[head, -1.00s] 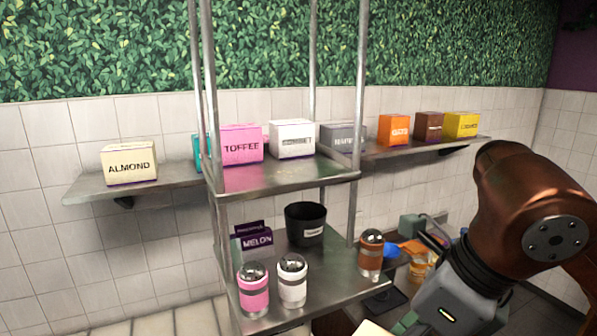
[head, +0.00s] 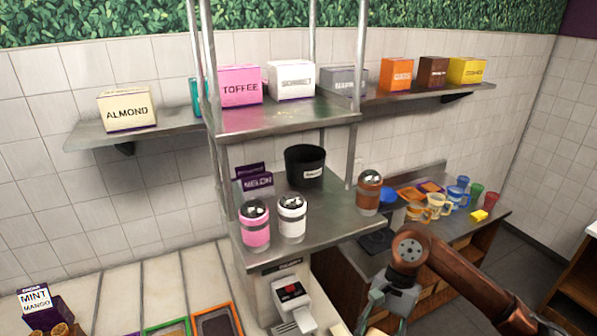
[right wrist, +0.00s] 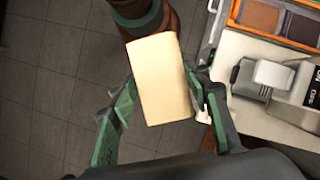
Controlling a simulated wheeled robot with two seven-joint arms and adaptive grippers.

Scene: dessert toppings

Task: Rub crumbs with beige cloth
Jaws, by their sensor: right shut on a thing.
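The beige cloth (right wrist: 160,82) is a flat pale block between the fingers of my right gripper (right wrist: 160,105) in the right wrist view. In the head view my right gripper (head: 385,308) is low at the bottom edge, below and to the right of the shelf stand, with a bit of the cloth (head: 375,332) at the frame edge. Faint yellowish specks, seemingly the crumbs (head: 285,113), lie on the upper metal shelf (head: 240,121), in front of the toffee box. My right gripper is apart from them. My left gripper does not show.
The toffee box (head: 240,84) and a white box (head: 291,80) stand at the back of the upper shelf. Pink (head: 254,224), white (head: 292,219) and brown (head: 369,192) shakers and a black bin (head: 305,166) stand on the lower shelf. Metal posts (head: 357,85) flank the shelves.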

